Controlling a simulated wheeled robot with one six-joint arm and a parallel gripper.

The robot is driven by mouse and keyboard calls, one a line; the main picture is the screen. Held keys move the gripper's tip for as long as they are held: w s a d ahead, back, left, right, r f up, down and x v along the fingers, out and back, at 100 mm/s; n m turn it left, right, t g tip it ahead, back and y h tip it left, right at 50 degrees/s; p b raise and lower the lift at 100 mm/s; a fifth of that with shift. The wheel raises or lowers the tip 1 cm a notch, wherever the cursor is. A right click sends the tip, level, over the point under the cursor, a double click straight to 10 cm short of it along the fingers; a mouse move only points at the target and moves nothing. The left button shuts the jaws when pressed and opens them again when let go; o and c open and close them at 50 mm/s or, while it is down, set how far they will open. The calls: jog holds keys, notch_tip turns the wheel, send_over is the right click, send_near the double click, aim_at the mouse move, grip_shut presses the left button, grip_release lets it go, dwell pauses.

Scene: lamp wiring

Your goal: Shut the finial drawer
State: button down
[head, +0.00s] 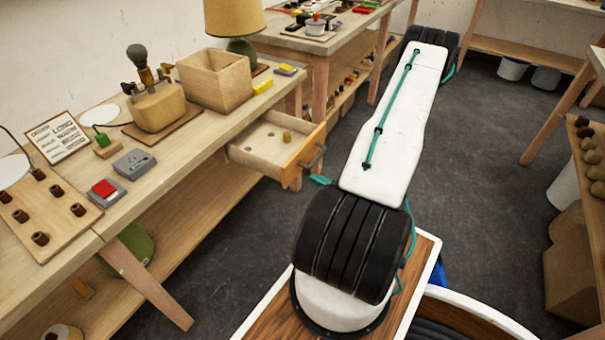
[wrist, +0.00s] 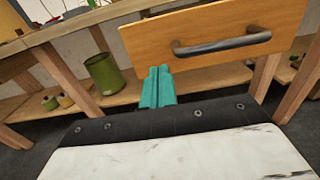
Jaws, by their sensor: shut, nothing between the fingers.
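The finial drawer (head: 268,148) sticks out open from the bench front in the head view, with a few small round pieces inside. Its wooden front with a dark metal bar handle (wrist: 222,42) fills the upper right of the wrist view. My gripper (wrist: 157,82) has teal fingers, shut together and empty. They point toward the lower left part of the drawer front, left of and below the handle. I cannot tell whether they touch the wood. In the head view, a teal fingertip (head: 320,180) shows just below the drawer's handle end; my arm hides the rest.
The workbench (head: 190,140) carries a wooden box (head: 215,80), a lamp, a brush stand and small boxes. A green bin (wrist: 103,74) stands on the lower shelf. A table leg (wrist: 265,78) stands right of my fingers. Dark floor lies open beyond my arm.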

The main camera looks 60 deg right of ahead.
aim_at(294, 170)
jog(key=w, duration=0.6)
jog(key=shift+a, duration=0.2)
